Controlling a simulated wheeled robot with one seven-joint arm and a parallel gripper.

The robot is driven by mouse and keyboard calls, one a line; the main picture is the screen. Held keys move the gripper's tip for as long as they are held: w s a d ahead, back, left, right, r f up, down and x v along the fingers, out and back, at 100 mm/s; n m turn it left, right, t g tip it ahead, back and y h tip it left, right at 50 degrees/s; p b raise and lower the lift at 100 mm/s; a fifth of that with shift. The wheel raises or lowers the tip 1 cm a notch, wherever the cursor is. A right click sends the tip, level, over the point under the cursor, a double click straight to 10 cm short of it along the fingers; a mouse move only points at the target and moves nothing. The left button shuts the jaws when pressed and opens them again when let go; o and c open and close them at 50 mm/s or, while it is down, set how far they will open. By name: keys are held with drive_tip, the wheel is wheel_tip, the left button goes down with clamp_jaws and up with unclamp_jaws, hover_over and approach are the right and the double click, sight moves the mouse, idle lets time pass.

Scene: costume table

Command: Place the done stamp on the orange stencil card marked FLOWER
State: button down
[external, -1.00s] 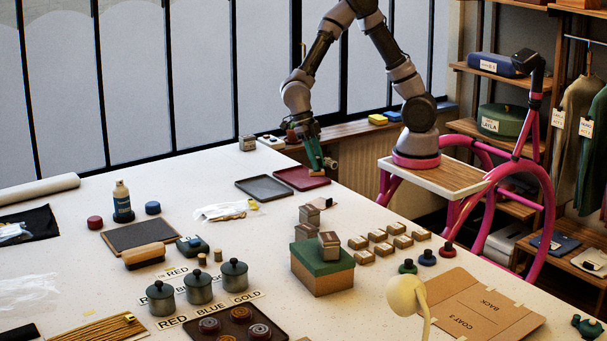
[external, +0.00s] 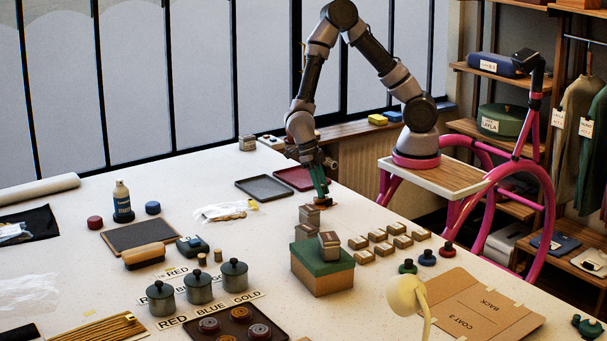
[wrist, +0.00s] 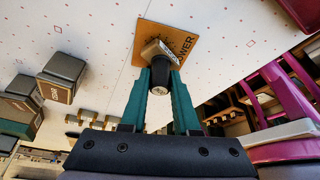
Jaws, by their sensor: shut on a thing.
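The orange stencil card (wrist: 186,38) lies on the white table, with the letters "OWER" showing; the rest of its word is hidden behind the stamp. My gripper (wrist: 160,82) is shut on the dark handle of the stamp (wrist: 158,78). The stamp's pale block covers the middle of the card in the wrist view; I cannot tell whether it touches the card. In the external view my gripper (external: 323,197) is low at the table's far right edge, and the stamp and card there are too small to make out well.
A red tray (external: 295,179) and a grey tray (external: 264,188) lie behind and left of my gripper. Small stacked tins (external: 309,217) and a green-lidded box (external: 322,270) stand in front. Several small blocks (external: 380,236) lie to the right.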

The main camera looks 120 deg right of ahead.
drive_tip(key=c, duration=0.7)
unclamp_jaws()
drive_tip(key=shift+f, duration=0.1)
drive_tip(key=shift+o, duration=0.2)
drive_tip(key=v, duration=1.2)
drive_tip(key=s+a+r+m+t, duration=0.3)
drive_tip(key=s+a+r+m, duration=0.1)
drive_tip(key=r+m, duration=0.4)
drive_tip(key=s+a+r+m+t+h, duration=0.1)
drive_tip(key=s+a+r+m+t, duration=0.2)
drive_tip(key=s+r+m, duration=0.3)
drive_tip(key=s+a+r+m+t+h, duration=0.1)
drive_tip(key=s+a+r+m+t, duration=0.1)
drive_tip(key=s+a+r+m, duration=0.3)
wheel_tip(320, 180, up, 5)
drive_tip(key=m, duration=0.7)
drive_tip(key=shift+s+m+t, duration=0.35)
drive_tip(key=shift+m+t, duration=0.05)
drive_tip(key=shift+a+f, duration=0.1)
drive_tip(key=shift+a, duration=0.05)
